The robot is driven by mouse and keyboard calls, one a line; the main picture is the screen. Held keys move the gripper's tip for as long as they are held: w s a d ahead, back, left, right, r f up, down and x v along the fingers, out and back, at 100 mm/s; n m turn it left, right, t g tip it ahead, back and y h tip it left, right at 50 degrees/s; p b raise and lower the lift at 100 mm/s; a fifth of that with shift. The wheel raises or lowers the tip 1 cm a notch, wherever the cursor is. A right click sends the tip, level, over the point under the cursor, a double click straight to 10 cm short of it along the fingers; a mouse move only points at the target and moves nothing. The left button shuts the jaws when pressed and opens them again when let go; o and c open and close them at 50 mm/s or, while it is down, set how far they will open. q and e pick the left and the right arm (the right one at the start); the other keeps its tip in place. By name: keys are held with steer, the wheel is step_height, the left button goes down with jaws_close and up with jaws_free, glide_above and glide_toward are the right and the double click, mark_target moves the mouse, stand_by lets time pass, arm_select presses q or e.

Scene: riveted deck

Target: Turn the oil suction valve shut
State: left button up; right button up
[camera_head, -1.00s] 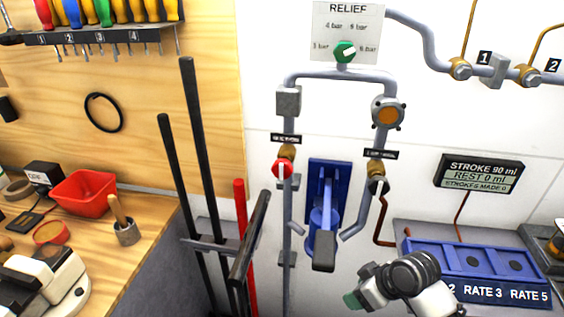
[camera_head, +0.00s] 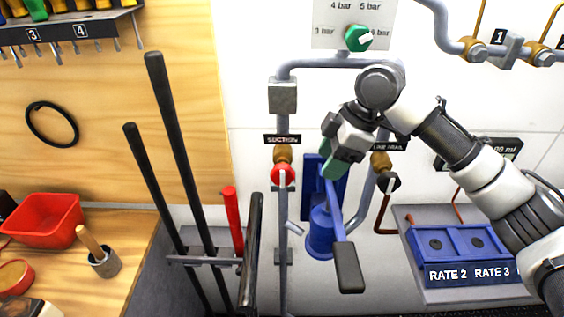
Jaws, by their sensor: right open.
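The suction valve has a red round knob (camera_head: 283,175) with a white mark standing about upright, below a brass fitting on a grey vertical pipe. A black label (camera_head: 283,139) reading SUCTION is above it. My right gripper (camera_head: 328,147) has green fingertips and reaches in from the right. It is open, to the right of and a little above the red knob, apart from it in the picture. Nothing shows between its fingers. The gripper and arm cover part of the right-hand pipe and the blue pump's top. My left gripper is not in view.
A blue pump (camera_head: 320,232) with a black-ended lever stands right of the suction pipe. A black-knobbed valve (camera_head: 388,182) is further right. Long black bars (camera_head: 190,150) and a red bar (camera_head: 233,220) stand to the left. A green relief knob (camera_head: 358,38) is above.

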mark_target(283, 167)
steer(key=a, duration=0.2)
steer(key=a+p, duration=0.1)
steer(key=a, duration=0.4)
steer(key=shift+w, duration=0.25)
steer(key=shift+a+p, duration=0.3)
steer(key=shift+a, duration=0.4)
steer(key=shift+p+x, duration=0.45)
steer(key=shift+x, duration=0.55)
steer(key=shift+f, duration=0.55)
steer(key=shift+a, duration=0.1)
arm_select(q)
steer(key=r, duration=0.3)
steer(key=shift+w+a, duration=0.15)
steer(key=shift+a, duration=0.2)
arm_select(e)
steer(key=c, duration=0.9)
